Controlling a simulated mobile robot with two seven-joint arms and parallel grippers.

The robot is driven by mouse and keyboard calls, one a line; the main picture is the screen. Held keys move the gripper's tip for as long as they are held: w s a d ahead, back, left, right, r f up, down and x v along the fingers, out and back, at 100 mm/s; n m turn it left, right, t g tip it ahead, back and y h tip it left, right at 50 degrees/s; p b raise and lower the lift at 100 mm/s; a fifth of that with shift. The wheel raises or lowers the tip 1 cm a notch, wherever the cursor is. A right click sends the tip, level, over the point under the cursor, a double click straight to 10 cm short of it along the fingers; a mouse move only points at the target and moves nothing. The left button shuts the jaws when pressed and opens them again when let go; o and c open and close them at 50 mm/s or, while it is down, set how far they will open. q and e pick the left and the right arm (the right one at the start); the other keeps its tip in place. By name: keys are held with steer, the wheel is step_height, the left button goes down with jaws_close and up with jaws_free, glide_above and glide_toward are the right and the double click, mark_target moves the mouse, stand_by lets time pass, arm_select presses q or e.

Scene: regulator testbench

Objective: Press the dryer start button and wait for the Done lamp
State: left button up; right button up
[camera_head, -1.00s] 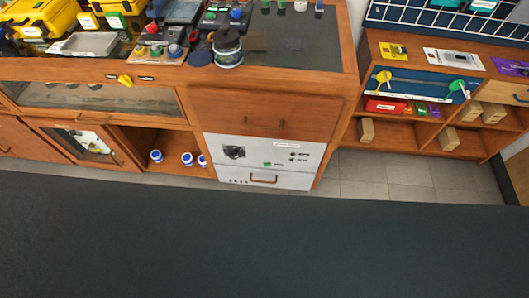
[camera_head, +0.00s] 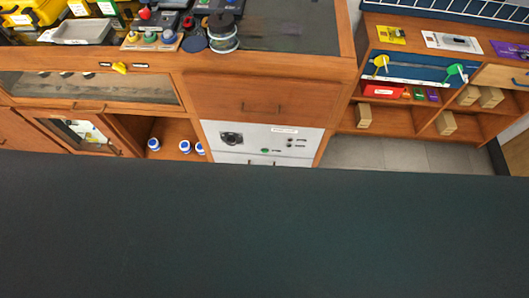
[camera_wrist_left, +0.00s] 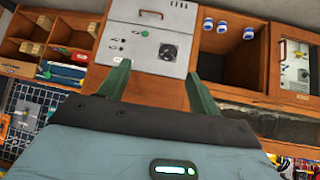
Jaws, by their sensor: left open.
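The dryer is a white front panel (camera_head: 240,152) set in the wooden bench in the head view. It carries a round dark dial (camera_head: 231,139), a small green button (camera_head: 265,150) and small dark round spots (camera_head: 290,140) at its right. None of the spots looks lit, and the labels are too small to read. In the left wrist view the panel (camera_wrist_left: 165,65) appears upside down, with the green button (camera_wrist_left: 145,33) and the dial (camera_wrist_left: 168,53). My left gripper (camera_wrist_left: 160,88) is open and empty, pointing toward the panel and apart from it. My right gripper is not in view.
A broad dark surface (camera_head: 260,230) fills the lower head view and covers the panel's lower part. White-and-blue jars (camera_head: 154,145) sit in the open compartment to the left. A wooden shelf unit (camera_head: 400,128) stands right, with floor (camera_head: 365,152) between.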

arm_select(q)
jaws_close()
stand_by(1.5)
